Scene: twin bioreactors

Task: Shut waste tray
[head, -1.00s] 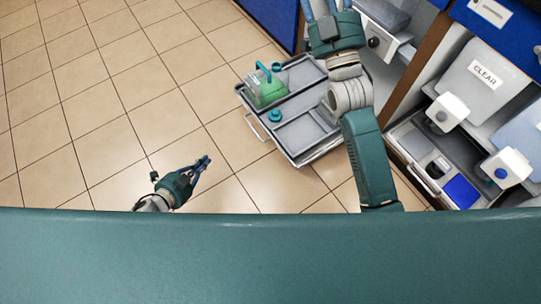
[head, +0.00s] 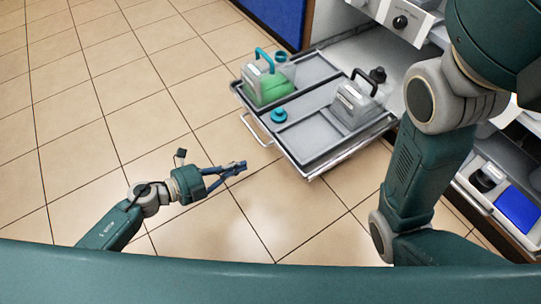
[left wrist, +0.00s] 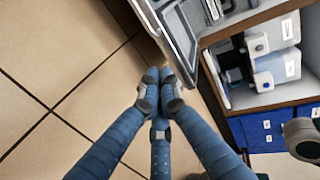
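A grey tray (head: 318,150) stands pulled out from the cabinet at the upper middle of the head view, with a pale bar handle (head: 257,131) on its front. I read no label on it. It holds a jug with green liquid (head: 267,88), a grey jug with a black handle (head: 356,104) and a teal cap (head: 279,115). My left gripper (head: 240,168) is in front of the tray, apart from it, its fingers together and empty. In the left wrist view the fingertips (left wrist: 159,80) meet just short of the tray's edge (left wrist: 168,36). My right gripper is out of view.
A second tray (head: 477,202) with a blue block (head: 518,208) sits at the right edge. White equipment (head: 402,20) stands above the pulled-out tray. A blue panel (head: 270,22) is behind. Tiled floor (head: 90,110) at left is clear.

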